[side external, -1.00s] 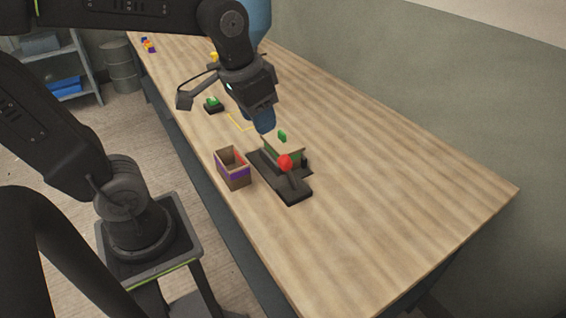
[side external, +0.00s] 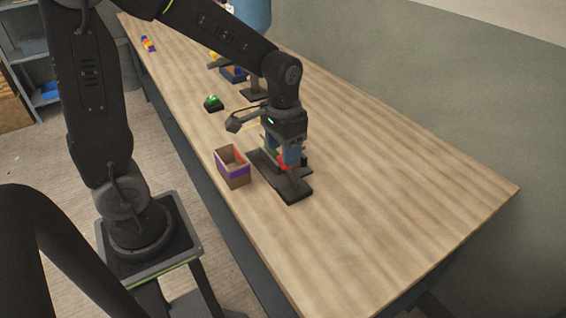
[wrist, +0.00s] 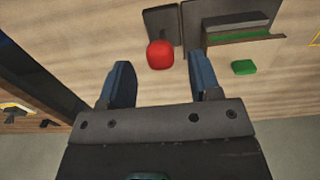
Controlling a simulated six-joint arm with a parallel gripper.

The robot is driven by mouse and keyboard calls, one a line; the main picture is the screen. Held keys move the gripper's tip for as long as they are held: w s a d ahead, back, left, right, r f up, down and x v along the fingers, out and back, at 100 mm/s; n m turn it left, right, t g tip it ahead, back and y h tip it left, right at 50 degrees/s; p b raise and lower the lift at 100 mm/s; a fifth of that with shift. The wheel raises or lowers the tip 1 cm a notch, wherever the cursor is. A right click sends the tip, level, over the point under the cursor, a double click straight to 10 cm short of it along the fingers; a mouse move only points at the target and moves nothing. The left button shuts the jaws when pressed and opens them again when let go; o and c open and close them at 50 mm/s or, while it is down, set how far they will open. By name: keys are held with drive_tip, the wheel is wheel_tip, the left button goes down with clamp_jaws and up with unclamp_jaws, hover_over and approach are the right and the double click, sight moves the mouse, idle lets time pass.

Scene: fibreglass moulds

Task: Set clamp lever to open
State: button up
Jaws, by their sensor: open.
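The clamp stands on a dark base (side external: 295,191) on the table, next to an open box. Its lever has a red knob, which shows in the wrist view (wrist: 160,55) between and just beyond my fingertips. The lever's dark arm lies behind the knob. A green piece (wrist: 244,67) and a light-edged mould part (wrist: 245,50) are to the right of the knob in the wrist view. My gripper (wrist: 160,80) is open, with its two blue fingers on either side of the knob's line. In the side view my gripper (side external: 290,155) hides much of the clamp.
A tan box with a purple band (side external: 234,174) stands close left of the clamp. A green button on a black block (side external: 213,102) and a blue bin (side external: 234,74) are farther back. The table's right side (side external: 400,190) is clear.

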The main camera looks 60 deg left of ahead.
sight(290, 172)
drive_tip(key=shift+f, duration=2.35)
clamp_jaws()
